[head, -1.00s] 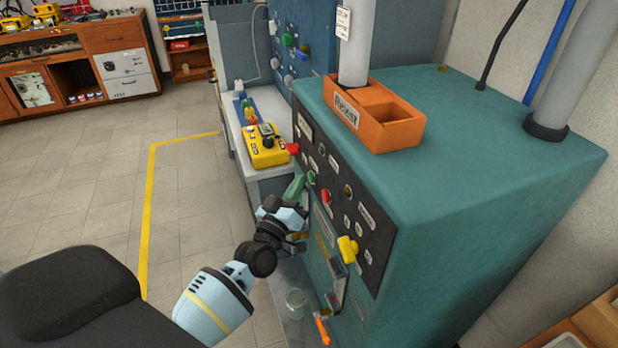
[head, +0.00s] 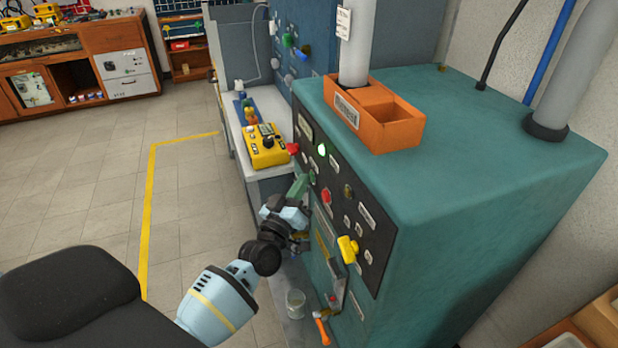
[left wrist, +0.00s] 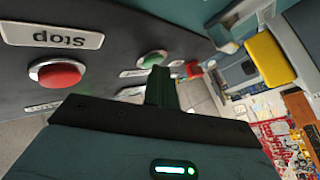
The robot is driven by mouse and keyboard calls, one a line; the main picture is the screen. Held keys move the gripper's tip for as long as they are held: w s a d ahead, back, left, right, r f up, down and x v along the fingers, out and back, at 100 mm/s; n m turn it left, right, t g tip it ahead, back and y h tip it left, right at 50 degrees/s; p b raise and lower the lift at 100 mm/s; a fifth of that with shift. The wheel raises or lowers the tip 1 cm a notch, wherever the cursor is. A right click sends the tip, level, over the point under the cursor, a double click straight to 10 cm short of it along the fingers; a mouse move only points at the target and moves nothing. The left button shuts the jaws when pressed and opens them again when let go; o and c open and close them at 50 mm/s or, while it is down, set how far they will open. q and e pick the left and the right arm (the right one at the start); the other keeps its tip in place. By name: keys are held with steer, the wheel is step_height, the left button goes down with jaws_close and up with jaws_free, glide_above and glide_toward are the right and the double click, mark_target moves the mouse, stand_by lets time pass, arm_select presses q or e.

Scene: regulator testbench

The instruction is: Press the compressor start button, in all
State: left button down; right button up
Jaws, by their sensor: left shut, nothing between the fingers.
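The teal compressor cabinet (head: 470,150) has a dark control panel on its left face. The green start button (head: 312,177) sits above the red stop button (head: 326,196), and a green lamp (head: 322,150) higher up glows brightly. In the left wrist view the green button (left wrist: 152,59) is just past my fingertips, and the red button (left wrist: 56,74) is left of it, by a "Stop" label. My left gripper (head: 301,183) is shut and empty, its green fingers at the green button. I cannot tell whether they touch it. My right gripper is out of view.
A yellow knob (head: 347,249) juts from the panel below the buttons. A yellow control box (head: 266,148) stands on the bench to the left. An orange tray (head: 400,135) sits on the cabinet top. The floor at left is clear.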

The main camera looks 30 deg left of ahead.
arm_select(q)
steer(key=shift+s, duration=0.1)
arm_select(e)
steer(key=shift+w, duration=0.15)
arm_select(q)
steer(key=shift+s+a, duration=0.55)
steer(key=shift+s, duration=0.05)
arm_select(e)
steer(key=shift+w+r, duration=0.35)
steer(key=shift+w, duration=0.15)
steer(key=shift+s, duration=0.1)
arm_select(q)
steer(key=s+a+p, duration=0.1)
steer(key=s+a, duration=0.2)
steer(key=shift+s+a, duration=0.15)
steer(key=shift+s, duration=0.25)
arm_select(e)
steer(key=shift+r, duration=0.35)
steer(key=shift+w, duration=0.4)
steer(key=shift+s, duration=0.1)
